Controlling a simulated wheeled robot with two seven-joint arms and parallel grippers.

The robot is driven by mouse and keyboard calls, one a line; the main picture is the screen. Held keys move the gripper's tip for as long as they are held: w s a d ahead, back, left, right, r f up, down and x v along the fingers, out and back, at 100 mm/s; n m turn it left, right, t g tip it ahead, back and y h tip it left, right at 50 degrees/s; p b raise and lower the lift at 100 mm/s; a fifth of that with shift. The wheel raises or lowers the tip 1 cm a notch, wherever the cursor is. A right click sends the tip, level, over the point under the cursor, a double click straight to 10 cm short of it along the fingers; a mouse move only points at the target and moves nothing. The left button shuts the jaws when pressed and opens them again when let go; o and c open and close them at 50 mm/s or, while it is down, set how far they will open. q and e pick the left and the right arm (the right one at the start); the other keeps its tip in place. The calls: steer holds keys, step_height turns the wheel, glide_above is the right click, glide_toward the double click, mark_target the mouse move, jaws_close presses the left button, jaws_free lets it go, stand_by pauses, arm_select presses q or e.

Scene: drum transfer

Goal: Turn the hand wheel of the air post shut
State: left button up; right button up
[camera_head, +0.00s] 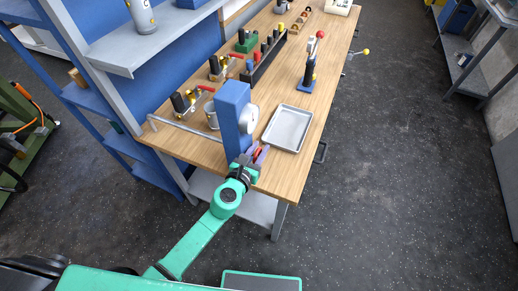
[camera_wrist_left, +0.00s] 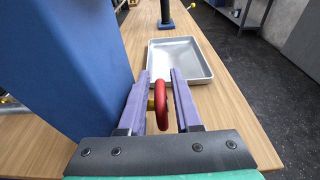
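The air post (camera_head: 232,120) is a tall blue block at the near end of the wooden bench; it fills the left of the left wrist view (camera_wrist_left: 65,60). A round white gauge (camera_head: 249,119) is on its right side. The red hand wheel (camera_wrist_left: 161,104) shows edge-on in the left wrist view, with a brass-coloured stem at its left. My left gripper (camera_head: 260,155) is at the post's near right side. Its purple fingers (camera_wrist_left: 160,75) are apart, one on each side of the wheel, with gaps showing. My right gripper is out of view.
A silver tray (camera_head: 306,112) lies on the bench (camera_head: 345,30) just beyond the gripper. Valve fittings with red handles (camera_head: 207,89) and a grey rail (camera_head: 180,127) are left of the post. A blue-based stand (camera_head: 309,80) is farther back. Open floor (camera_head: 400,190) lies to the right.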

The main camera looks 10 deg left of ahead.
arm_select(q)
steer(key=shift+s, duration=0.1)
steer(key=shift+s+a, duration=0.1)
steer(key=shift+s, duration=0.15)
steer(key=b+v, duration=0.2)
steer(key=v, duration=1.2)
steer(key=shift+w, duration=0.1)
